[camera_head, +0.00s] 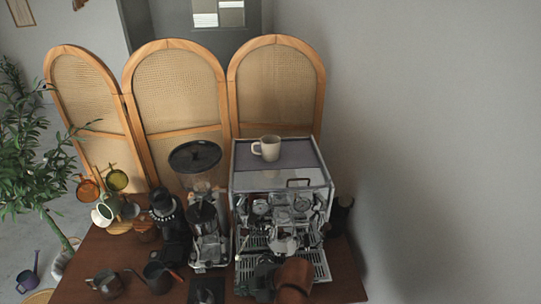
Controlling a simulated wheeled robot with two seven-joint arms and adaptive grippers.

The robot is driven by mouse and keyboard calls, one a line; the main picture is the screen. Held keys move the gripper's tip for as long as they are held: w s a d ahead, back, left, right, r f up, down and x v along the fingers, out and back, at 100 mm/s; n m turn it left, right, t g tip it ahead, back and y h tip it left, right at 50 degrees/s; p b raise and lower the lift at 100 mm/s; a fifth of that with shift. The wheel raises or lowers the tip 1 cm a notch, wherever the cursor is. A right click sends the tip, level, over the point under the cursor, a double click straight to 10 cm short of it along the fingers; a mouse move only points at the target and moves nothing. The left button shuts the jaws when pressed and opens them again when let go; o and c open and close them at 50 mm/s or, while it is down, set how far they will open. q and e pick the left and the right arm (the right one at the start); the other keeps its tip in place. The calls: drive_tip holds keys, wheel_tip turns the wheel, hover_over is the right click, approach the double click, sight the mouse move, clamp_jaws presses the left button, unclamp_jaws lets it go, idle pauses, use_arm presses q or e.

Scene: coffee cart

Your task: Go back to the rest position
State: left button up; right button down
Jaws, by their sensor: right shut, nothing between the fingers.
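My right gripper (264,277) shows as a dark shape at the bottom middle, in front of the espresso machine's drip tray. It is shut and empty. Its fingertips are hard to make out against the dark parts around it. My left gripper is not in view. The silver espresso machine (318,182) stands on the right part of the wooden cart top (345,284). A pale mug (268,149) stands upright on top of the machine, well away from the gripper.
A grinder with a dark round lid (195,155) stands left of the machine. Metal jugs (104,284), a dark pitcher (157,277) and several cups (103,214) occupy the left. A cane screen (176,90) stands behind, a plant (38,175) at left, a grey wall (440,130) at right.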

drive_tip(key=s+d+f+m+t+h, duration=0.1)
drive_tip(key=s+d+f+m, duration=0.1)
drive_tip(key=d+f+m, duration=0.6)
drive_tip(key=s+d+f+m+t+h, duration=0.1)
drive_tip(key=d+f+m+h, duration=0.2)
drive_tip(key=d, duration=1)
drive_tip(key=s+d+f+m+g+h, duration=0.15)
drive_tip(key=s+d+f+m, duration=0.35)
drive_tip(key=s+d, duration=0.5)
drive_tip(key=s+d+f+m+h, duration=0.35)
drive_tip(key=s+d, duration=0.55)
drive_tip(key=d, duration=0.4)
wheel_tip(320, 180, down, 32)
drive_tip(key=s+a+g+y+b, duration=0.1)
drive_tip(key=s+b, duration=0.1)
drive_tip(key=s+f+g+b, duration=0.1)
drive_tip(key=s+f+b, duration=0.1)
drive_tip(key=s+f, duration=1.7)
drive_tip(key=shift+s+f+g, duration=0.2)
drive_tip(key=shift+f+g, duration=0.15)
drive_tip(key=shift+f, duration=0.3)
